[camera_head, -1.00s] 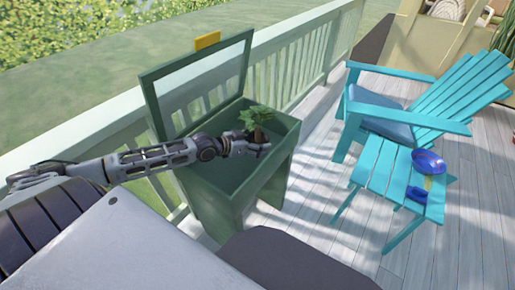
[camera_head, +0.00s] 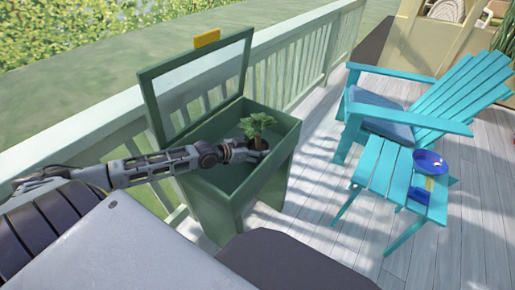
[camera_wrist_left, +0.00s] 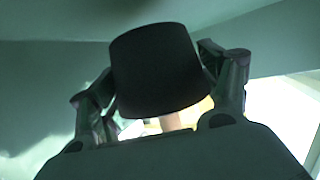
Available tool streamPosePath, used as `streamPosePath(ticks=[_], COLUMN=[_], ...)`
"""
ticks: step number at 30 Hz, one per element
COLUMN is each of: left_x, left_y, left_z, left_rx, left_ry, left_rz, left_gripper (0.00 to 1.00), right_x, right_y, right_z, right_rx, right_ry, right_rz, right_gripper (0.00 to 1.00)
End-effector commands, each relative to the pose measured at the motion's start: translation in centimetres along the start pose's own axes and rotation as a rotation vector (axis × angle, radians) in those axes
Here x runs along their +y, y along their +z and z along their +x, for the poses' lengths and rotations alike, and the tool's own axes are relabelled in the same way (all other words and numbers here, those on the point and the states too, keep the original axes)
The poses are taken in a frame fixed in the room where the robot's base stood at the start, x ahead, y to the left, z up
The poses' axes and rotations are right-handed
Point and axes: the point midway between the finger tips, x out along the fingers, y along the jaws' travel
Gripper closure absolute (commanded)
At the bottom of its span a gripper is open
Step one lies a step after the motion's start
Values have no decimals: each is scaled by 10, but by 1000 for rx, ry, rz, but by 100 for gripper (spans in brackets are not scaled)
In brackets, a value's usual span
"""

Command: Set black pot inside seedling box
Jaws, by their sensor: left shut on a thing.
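The seedling box (camera_head: 216,185) is a green box on legs with its framed clear lid raised; it stands beside the railing. My left gripper (camera_head: 262,147) is over the box's opening, near its right side. It is shut on the black pot (camera_wrist_left: 158,70), which shows between the fingers in the left wrist view. A green leafy seedling (camera_head: 257,124) rises above the gripper in the head view. The pot is mostly hidden by the gripper in the head view, and I cannot tell whether it touches the box floor. My right gripper is not in view.
A turquoise chair (camera_head: 425,105) with a blue cushion stands to the right. A turquoise footrest (camera_head: 385,172) before it holds a blue bowl (camera_head: 429,162) and a small blue item (camera_head: 419,195). A green railing (camera_head: 320,52) runs behind the box. Grey deck is clear between.

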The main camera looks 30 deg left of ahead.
Motion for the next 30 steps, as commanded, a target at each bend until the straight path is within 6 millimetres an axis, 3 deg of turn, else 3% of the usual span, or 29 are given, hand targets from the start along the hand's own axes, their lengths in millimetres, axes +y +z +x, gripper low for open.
streamPosePath(ticks=[12,13,18,30], left_x=[0,0,0,1], left_y=[5,6,7,8], left_z=[2,2,2,2], left_rx=[1,-1,-2,-4], left_ry=[0,0,0,1], left_rz=[0,0,-1,-3], left_gripper=[49,22,1,1], right_x=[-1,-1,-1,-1], right_y=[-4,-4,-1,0], right_z=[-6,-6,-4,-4], right_rx=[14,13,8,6], right_ry=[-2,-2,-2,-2], right_rz=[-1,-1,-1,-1], right_gripper=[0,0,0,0])
